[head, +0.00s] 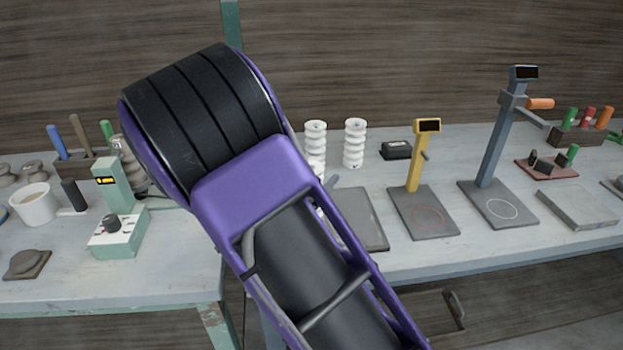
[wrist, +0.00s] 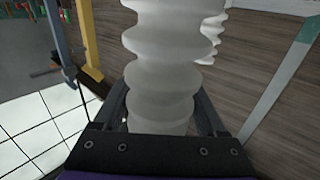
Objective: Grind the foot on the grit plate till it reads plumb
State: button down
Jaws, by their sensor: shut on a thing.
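My gripper (wrist: 160,108) is shut on a white ribbed insulator (wrist: 160,62) in the wrist view, one finger on each side. Its foot is not clear to see. A flat dark grey plate (head: 368,225) lies right of my arm, partly covered, and may be the grit plate. A yellow gauge stand (head: 414,170) and a blue gauge stand (head: 492,150) have dark displays with no legible reading.
A second white insulator (head: 354,145) stands behind. A pale slab (head: 580,207) lies at the right, near a brown-red tray (head: 546,168). A green device (head: 117,238) and a white mug (head: 35,205) stand at the left. A small black box (head: 396,150) sits at the back.

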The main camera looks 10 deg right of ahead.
jog(key=shift+d+b, duration=0.5)
jog(key=shift+d, duration=2.75)
jog(key=shift+r, duration=0.1)
notch_tip(320, 180, up, 5)
jog(key=p, duration=0.4)
